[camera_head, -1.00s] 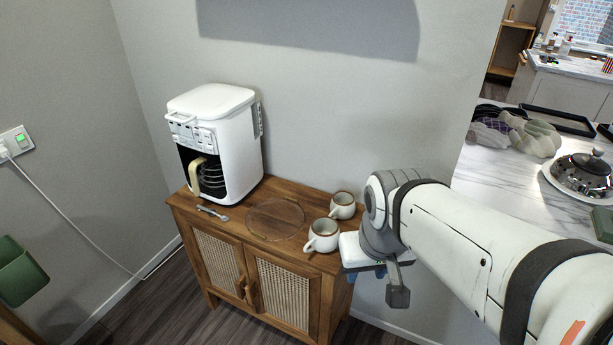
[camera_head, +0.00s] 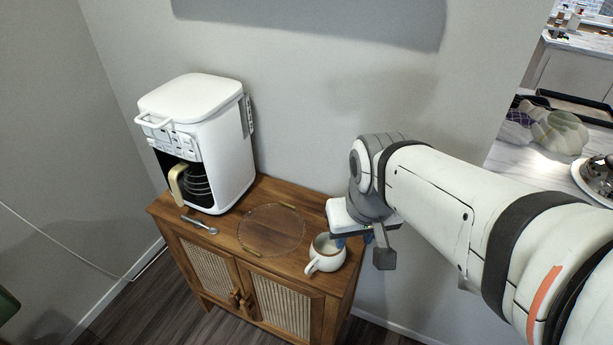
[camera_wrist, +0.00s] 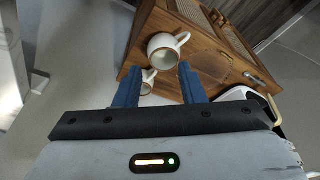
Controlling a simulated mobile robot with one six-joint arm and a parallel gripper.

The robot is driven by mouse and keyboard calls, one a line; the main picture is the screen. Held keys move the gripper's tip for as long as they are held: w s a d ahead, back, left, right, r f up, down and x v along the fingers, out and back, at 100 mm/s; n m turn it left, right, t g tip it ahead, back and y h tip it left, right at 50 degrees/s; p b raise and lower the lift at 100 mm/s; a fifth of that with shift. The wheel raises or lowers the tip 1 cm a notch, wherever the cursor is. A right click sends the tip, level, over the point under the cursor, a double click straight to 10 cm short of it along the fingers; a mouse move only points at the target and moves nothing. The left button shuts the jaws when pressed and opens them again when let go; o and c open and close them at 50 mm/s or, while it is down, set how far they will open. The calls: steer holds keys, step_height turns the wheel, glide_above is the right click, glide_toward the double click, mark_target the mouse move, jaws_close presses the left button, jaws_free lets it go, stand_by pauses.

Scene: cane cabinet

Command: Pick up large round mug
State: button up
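Two round white mugs with brown rims stand near the right end of the wooden cabinet top. The front mug (camera_head: 326,254) looks the larger, with its handle toward the front left; it shows upright in the wrist view (camera_wrist: 164,48). The back mug (camera_wrist: 149,77) is partly cut off in the wrist view and hidden behind my gripper in the head view. My gripper (camera_wrist: 159,70) is open, with its two blue fingers apart and nothing held. In the head view my gripper (camera_head: 353,238) is just right of and behind the front mug.
A clear round plate (camera_head: 271,229) lies left of the mugs on the cabinet (camera_head: 228,240). A spoon-like utensil (camera_head: 199,224) and a white coffee maker (camera_head: 203,140) are further left. The wall (camera_head: 320,110) rises close behind.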

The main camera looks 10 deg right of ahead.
mark_target(328, 247)
steer(key=shift+o, duration=0.3)
steer(key=shift+o, duration=0.7)
steer(key=shift+w+a, duration=0.1)
steer(key=o, duration=0.8)
steer(key=w+f+m, duration=0.1)
steer(key=w+f, duration=0.1)
steer(key=w+f+m+g+b, duration=0.1)
steer(key=w+f, duration=0.2)
steer(key=w+f+m, duration=0.1)
steer(key=w+f, duration=0.1)
steer(key=w, duration=0.1)
steer(key=shift+w+f+g, duration=0.25)
steer(key=shift+f+g, duration=0.05)
steer(key=shift+f, duration=0.05)
steer(key=shift+c, duration=0.2)
steer(key=o, duration=0.4)
steer(key=w+f+m, duration=0.1)
steer(key=f, duration=0.1)
steer(key=w+f, duration=0.2)
steer(key=f, duration=0.1)
steer(key=w+f+m+g+b, duration=0.1)
steer(key=w+f, duration=0.1)
steer(key=f, duration=0.1)
steer(key=shift+m, duration=0.3)
steer(key=shift+o, duration=0.2)
steer(key=shift+w+a+f, duration=0.1)
steer(key=shift+f, duration=1.8)
steer(key=shift+w+a+f, duration=0.1)
steer(key=shift+f, duration=1.8)
